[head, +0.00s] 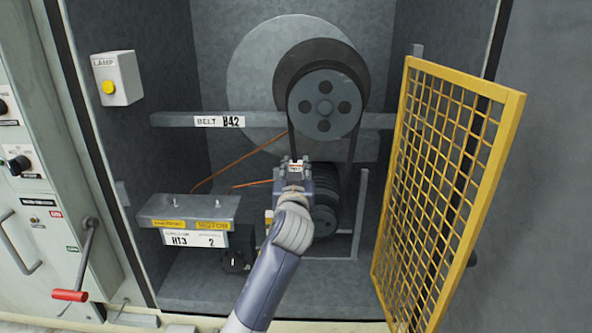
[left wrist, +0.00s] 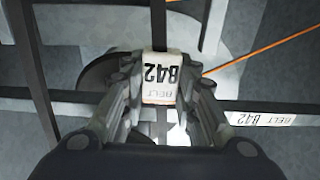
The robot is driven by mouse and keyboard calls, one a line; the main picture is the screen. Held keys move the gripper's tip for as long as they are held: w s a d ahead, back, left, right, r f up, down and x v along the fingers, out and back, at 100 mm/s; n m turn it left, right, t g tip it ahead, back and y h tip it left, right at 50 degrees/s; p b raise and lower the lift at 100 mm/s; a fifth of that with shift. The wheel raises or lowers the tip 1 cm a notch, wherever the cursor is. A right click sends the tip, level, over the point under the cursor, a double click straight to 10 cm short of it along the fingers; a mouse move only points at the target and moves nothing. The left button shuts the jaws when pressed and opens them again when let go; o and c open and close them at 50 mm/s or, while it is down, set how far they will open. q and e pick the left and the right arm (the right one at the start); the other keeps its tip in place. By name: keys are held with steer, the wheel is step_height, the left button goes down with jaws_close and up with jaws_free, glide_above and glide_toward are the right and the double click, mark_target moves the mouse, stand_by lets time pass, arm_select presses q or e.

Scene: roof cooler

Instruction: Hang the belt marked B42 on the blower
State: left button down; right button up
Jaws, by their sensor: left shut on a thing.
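My left gripper (head: 294,166) is shut on the B42 belt (head: 292,143) in front of the blower cabinet. In the left wrist view, the belt's white B42 tag (left wrist: 161,88) sits between the fingertips, upside down. The black belt runs up from the gripper toward the large grey blower pulley (head: 324,106) and appears to pass over it. Another black strand descends from the pulley's right side. The smaller motor pulley (head: 325,222) is partly hidden behind my left gripper and arm. I cannot tell whether the belt is around it. My right gripper is not in view.
A crossbar (head: 172,119) carries a BELT B42 label (head: 219,122). The yellow mesh guard (head: 440,170) stands open at right. A motor box (head: 187,210) sits low left, with orange wires (head: 236,163) behind it. A lamp box (head: 117,80) is on the left wall.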

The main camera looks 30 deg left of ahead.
arm_select(q)
steer(key=shift+f+b, duration=0.5)
steer(key=shift+f, duration=0.1)
stand_by(0.3)
steer(key=c, duration=1.2)
jaws_free()
